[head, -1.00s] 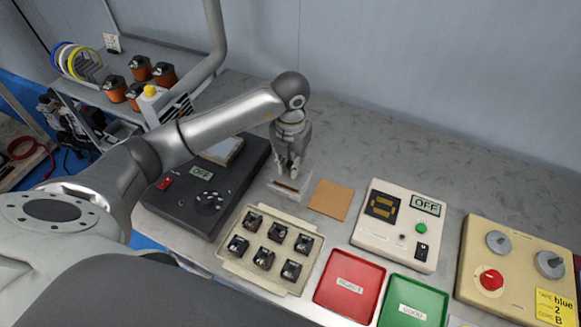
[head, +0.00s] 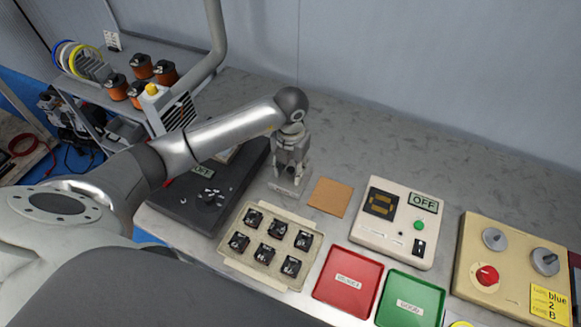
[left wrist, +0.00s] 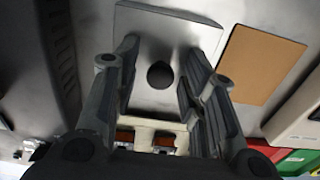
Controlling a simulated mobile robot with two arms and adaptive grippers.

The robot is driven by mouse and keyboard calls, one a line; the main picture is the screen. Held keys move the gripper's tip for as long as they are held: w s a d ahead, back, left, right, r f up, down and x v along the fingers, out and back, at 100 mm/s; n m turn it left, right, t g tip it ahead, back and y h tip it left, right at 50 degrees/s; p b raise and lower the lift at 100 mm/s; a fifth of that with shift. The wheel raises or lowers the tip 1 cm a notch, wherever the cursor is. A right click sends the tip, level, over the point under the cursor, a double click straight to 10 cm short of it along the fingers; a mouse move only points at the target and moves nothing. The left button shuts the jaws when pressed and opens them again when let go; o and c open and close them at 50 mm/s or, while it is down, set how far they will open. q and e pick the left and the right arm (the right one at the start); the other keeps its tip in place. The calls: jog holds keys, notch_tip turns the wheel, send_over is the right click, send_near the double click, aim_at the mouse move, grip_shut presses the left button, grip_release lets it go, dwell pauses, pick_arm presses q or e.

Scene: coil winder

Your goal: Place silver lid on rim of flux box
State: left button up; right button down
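The silver lid (left wrist: 145,38) is a flat square plate with a round dark knob, below my left gripper in the left wrist view. My right gripper is out of view.
A black device (head: 190,207) stands left, a tray of several dark parts (head: 262,285) in front. A cream tester (head: 395,235), red tray (head: 347,280) and green tray (head: 410,302) are further right.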

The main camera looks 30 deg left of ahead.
aim_at(291, 169)
pick_arm(q)
jog(key=shift+r, duration=0.25)
notch_tip(291, 169, up, 12)
jog(key=b, duration=0.2)
jog(key=shift+b, duration=0.35)
jog(key=shift+f, duration=0.15)
